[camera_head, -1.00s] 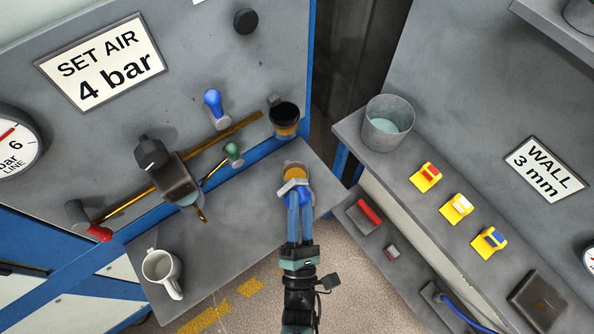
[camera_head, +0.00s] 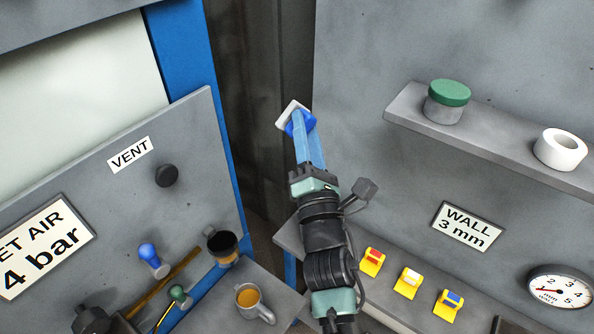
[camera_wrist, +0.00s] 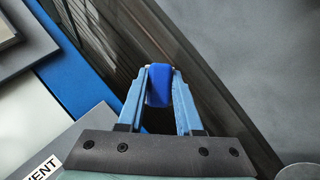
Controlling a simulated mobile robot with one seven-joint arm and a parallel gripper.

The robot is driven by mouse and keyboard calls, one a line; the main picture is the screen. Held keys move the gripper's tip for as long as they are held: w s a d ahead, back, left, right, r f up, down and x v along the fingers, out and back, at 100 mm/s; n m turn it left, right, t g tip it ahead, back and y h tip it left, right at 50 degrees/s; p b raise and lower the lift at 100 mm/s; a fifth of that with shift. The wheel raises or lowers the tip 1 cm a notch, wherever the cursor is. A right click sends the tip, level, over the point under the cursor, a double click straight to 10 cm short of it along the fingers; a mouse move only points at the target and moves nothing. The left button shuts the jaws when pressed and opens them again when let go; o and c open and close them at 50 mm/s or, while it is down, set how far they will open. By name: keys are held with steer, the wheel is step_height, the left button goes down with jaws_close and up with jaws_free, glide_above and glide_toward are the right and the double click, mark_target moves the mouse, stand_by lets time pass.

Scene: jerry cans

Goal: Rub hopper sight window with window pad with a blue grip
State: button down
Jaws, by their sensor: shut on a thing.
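My gripper (camera_head: 304,132) is raised in front of the dark gap between the left machine and the right wall. It is shut on the blue grip (camera_head: 300,122) of the window pad. The pale, squarish pad (camera_head: 288,113) shows beyond the fingertips, tilted. In the wrist view the blue grip (camera_wrist: 159,86) sits between my two blue fingers, and it mostly hides the pad. A large pale panel (camera_head: 80,90) at the upper left may be the hopper sight window; I cannot tell for sure. The pad is apart from it.
A blue post (camera_head: 185,45) edges the left machine. A grey panel with a VENT label (camera_head: 130,155) and black knob (camera_head: 167,176) stands below. A mug (camera_head: 250,300) is on the lower ledge. A shelf (camera_head: 420,115) with a green-lidded jar (camera_head: 447,100) juts out at right.

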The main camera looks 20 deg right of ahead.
steer(key=shift+n+y, duration=0.4)
steer(key=shift+y, duration=0.3)
steer(key=r, duration=0.7)
steer(key=w+r+p, duration=0.1)
steer(key=r, duration=0.2)
steer(key=shift+w+d+r, duration=0.1)
steer(key=shift+d+r, duration=0.1)
steer(key=shift+r, duration=0.15)
steer(key=s+a+r+n+y+p, duration=0.1)
steer(key=s+a+r+y, duration=0.15)
steer(key=r, duration=0.75)
steer(key=s+a+r+n+y+p, duration=0.15)
steer(key=a+r, duration=0.25)
steer(key=r, duration=0.6)
steer(key=s+a+r+n+y, duration=0.1)
steer(key=s+a+r+y, duration=0.2)
steer(key=s+a+r, duration=0.25)
steer(key=w+a+p, duration=0.3)
steer(key=w+a, duration=0.1)
steer(key=w, duration=0.1)
steer(key=shift+w+a, duration=0.15)
steer(key=shift+a, duration=0.1)
steer(key=shift+w+a, duration=0.5)
steer(key=shift+w, duration=0.2)
steer(key=shift+d, duration=0.1)
